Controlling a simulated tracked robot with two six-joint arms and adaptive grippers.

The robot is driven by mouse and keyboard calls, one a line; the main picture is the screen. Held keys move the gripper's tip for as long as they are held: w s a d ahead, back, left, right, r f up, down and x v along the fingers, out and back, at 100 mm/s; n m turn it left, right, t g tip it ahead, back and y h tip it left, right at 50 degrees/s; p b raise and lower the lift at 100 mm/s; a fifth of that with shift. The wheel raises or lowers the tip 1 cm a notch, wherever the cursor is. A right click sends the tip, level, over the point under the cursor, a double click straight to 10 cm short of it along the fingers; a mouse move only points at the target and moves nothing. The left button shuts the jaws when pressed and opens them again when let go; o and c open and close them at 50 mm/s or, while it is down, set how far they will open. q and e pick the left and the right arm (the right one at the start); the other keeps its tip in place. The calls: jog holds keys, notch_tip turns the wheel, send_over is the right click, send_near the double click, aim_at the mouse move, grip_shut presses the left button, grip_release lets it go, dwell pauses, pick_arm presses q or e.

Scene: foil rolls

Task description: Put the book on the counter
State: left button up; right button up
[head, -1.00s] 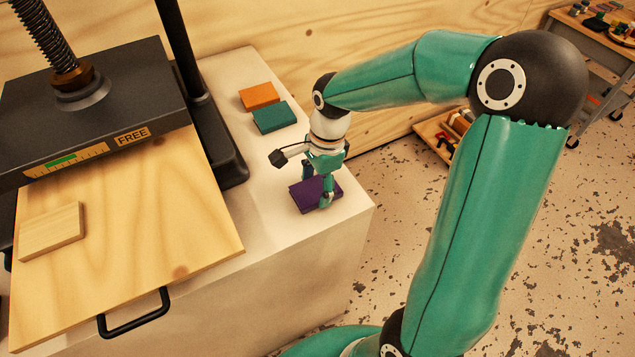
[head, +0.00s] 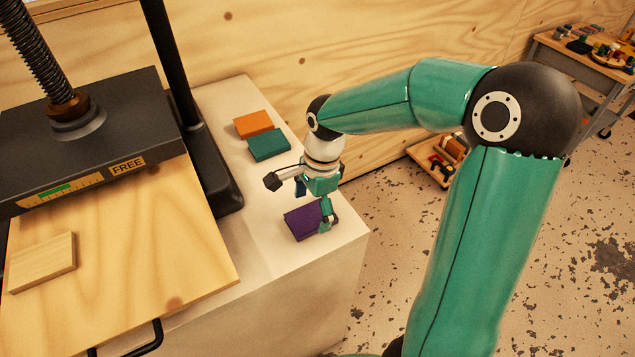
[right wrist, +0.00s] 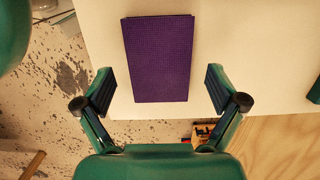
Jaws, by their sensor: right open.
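The purple book (head: 303,221) lies on the white counter (head: 275,268) near its front right corner. In the right wrist view the book (right wrist: 158,58) shows its whole cover, set between and beyond the two fingertips. My right gripper (head: 313,206) is open above the book, with one finger on each side of it. The fingers (right wrist: 160,88) stand apart from the book's edges in the right wrist view, and nothing is between them but the view of the book and counter. My left gripper is not in view.
An orange book (head: 253,124) and a teal book (head: 268,145) lie farther back on the counter. A black screw press (head: 90,135) with a wooden board (head: 150,245) and a small wood block (head: 42,262) stands at left. A tool cart (head: 585,65) is at far right.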

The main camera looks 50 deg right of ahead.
aim_at(319, 213)
notch_tip(319, 213, up, 11)
jog(key=d, duration=0.1)
jog(key=shift+s+d+f, duration=0.15)
jog(key=shift+s+d, duration=0.1)
dwell(0.4)
